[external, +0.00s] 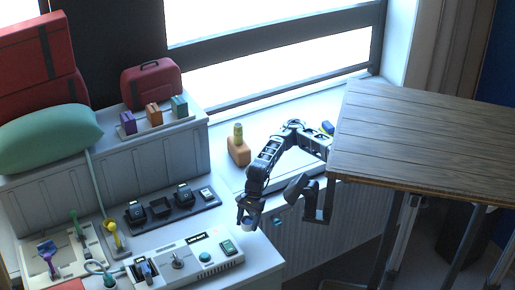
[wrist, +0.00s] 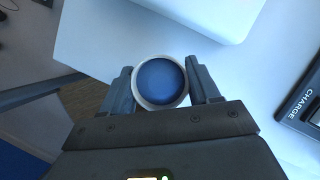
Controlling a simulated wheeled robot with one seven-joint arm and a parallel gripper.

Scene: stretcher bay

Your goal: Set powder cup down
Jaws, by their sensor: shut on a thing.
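The powder cup (wrist: 160,82) is a small round cup with a white rim and a dark blue inside, seen from above in the wrist view. My gripper (wrist: 164,88) is shut on it, with one dark finger on each side. In the external view my gripper (external: 249,218) is low over the right edge of the white counter (external: 262,262), and the pale cup (external: 249,226) shows at its fingertips. I cannot tell whether the cup's base touches the counter.
A wooden table (external: 420,140) stands right. The counter's edge drops off close by.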

